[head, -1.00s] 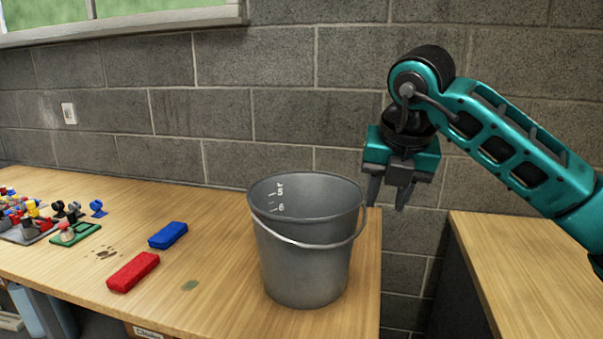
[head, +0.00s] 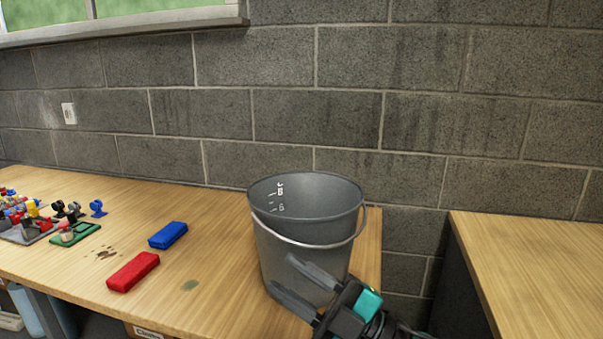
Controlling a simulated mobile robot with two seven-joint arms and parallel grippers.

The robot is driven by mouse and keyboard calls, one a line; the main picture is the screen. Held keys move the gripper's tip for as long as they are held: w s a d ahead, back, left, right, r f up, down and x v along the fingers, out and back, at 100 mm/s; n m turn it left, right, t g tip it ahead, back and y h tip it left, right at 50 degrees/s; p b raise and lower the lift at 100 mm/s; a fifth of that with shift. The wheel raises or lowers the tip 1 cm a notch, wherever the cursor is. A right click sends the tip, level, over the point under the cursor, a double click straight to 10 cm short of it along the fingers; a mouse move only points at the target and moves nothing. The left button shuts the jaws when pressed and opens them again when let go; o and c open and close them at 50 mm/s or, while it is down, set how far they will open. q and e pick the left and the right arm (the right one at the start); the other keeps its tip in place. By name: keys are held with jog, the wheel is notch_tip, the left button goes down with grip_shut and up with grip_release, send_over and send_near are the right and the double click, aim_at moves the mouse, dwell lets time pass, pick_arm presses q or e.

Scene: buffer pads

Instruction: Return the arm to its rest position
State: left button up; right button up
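My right gripper (head: 279,272) is at the bottom middle of the head view, in front of the grey metal bucket's lower part. Its two dark fingers point up and left with a clear gap between them, and nothing is held. Only the gripper and a bit of the wrist show; the rest of the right arm is below the frame. My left arm is not in view. I cannot tell whether the fingers touch the bucket.
The bucket (head: 285,235) stands upright on the wooden table (head: 215,260). A red pad (head: 133,271) and a blue pad (head: 168,235) lie left of it, near brown and greenish stains. Several small clamps and parts sit far left. Another wooden surface (head: 535,265) is at right, across a gap.

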jog(key=s+d+f+m+t+h, duration=0.1)
jog(key=d+f+m+t+h, duration=0.3)
jog(key=d+f+m+h, duration=0.35)
jog(key=d+f+m+t+h, duration=0.45)
jog(key=f+m+h, duration=0.35)
jog(key=f+m, duration=0.3)
jog(key=s+d+f+m+g+h+p, duration=0.1)
jog(key=s+d+f+m+g+h, duration=0.1)
jog(key=s+f, duration=0.4)
jog(key=s+d+f+m+g+h+p, duration=0.1)
jog(key=s+d+f+g+p, duration=0.1)
jog(key=s+d+f+g, duration=0.2)
jog(key=s+f, duration=0.2)
jog(key=shift+s+d+m+g+h, duration=0.3)
jog(key=shift+s+m+g+h, duration=0.05)
